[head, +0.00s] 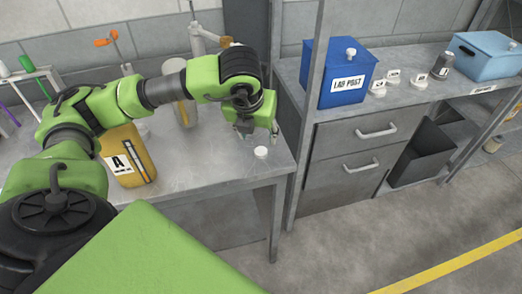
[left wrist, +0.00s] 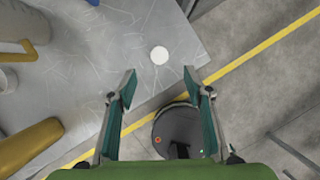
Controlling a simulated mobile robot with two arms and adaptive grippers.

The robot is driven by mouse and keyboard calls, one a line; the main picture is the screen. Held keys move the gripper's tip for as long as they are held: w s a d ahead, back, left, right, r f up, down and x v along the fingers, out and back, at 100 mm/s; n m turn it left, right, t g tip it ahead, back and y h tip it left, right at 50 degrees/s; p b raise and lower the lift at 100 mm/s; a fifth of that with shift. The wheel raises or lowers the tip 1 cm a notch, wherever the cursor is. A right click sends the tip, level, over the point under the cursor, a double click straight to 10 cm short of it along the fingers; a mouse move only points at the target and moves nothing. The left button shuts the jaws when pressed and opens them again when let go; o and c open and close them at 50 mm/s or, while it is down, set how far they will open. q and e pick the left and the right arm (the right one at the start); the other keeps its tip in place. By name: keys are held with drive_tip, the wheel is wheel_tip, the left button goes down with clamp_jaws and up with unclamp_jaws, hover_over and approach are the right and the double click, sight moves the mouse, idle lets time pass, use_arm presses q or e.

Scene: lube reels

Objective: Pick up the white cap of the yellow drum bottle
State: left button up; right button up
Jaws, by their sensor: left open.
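The small white cap (head: 261,151) lies on the grey metal table near its right front corner. In the left wrist view the white cap (left wrist: 159,55) lies ahead of the fingertips, roughly between their lines. My left gripper (head: 258,135) is above the table just behind the cap, and its fingers (left wrist: 160,84) stand wide apart with nothing between them. The yellow drum bottle (head: 130,160), with a white label marked A, stands on the table left of the gripper, partly hidden by my arm. My right gripper does not show.
The table (head: 213,168) is bare around the cap. An upright post (head: 307,110) stands right of it, beside a drawer cabinet (head: 360,145). On the counter are a blue box (head: 330,68), white lids (head: 378,90) and a light blue box (head: 484,58). Clutter stands at left.

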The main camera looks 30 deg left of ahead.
use_arm(q)
hover_over(261, 150)
drive_tip(key=s+d, duration=0.1)
drive_tip(key=s, duration=0.2)
drive_tip(key=f, duration=0.4)
drive_tip(key=shift+w+f+p, duration=0.2)
drive_tip(key=shift+w+p, duration=0.05)
drive_tip(key=shift+p, duration=0.1)
drive_tip(key=p+x, duration=0.2)
drive_tip(key=x, duration=0.2)
drive_tip(key=shift+a+f, duration=0.15)
drive_tip(key=shift+f, duration=0.25)
drive_tip(key=shift+w+f, duration=0.15)
drive_tip(key=shift+f, duration=0.1)
drive_tip(key=c, duration=0.8)
